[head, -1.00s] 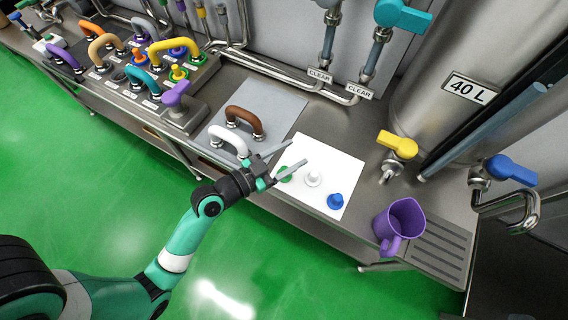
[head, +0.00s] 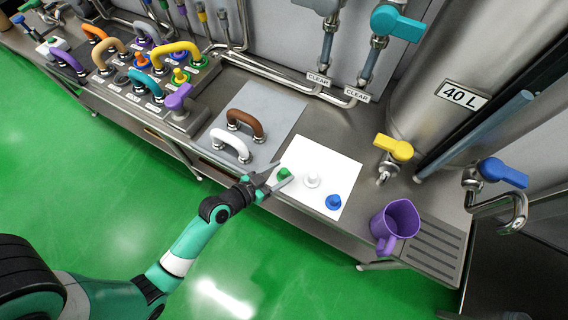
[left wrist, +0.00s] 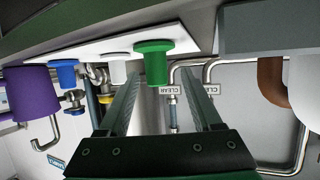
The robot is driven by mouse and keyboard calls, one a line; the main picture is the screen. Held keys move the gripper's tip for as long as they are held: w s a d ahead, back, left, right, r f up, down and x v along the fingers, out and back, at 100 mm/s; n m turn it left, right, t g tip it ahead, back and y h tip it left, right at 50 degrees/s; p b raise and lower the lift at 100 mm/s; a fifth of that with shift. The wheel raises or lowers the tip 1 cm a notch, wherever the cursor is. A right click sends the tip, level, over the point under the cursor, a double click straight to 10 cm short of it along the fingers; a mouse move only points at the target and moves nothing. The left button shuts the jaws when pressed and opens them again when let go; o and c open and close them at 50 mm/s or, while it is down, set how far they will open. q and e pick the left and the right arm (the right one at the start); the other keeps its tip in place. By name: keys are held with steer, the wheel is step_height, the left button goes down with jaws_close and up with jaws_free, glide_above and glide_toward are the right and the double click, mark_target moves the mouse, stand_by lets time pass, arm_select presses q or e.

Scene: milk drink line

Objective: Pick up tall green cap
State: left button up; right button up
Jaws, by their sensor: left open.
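The green cap (head: 284,173) stands on a white sheet, at its left side. It also shows in the left wrist view (left wrist: 154,66), upside down, with a wide flange and a narrower stem. My left gripper (head: 285,174) is open, with its fingertips at the green cap. In the left wrist view, the open fingers (left wrist: 160,78) point toward the cap, one on each side of its line. I cannot tell whether either finger touches it. My right gripper is in neither view.
A white cap (head: 312,181) and a blue cap (head: 333,202) stand on the white sheet (head: 335,166) to the right. A white handle (head: 232,142) and a brown handle (head: 246,122) lie left. A purple jug (head: 399,219) stands right.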

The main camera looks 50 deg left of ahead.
mark_target(287, 170)
arm_select(q)
steer(key=x, duration=0.4)
steer(key=shift+w+d+b, duration=0.2)
steer(key=shift+w+b, duration=0.15)
steer(key=shift+w, duration=0.05)
jaws_close()
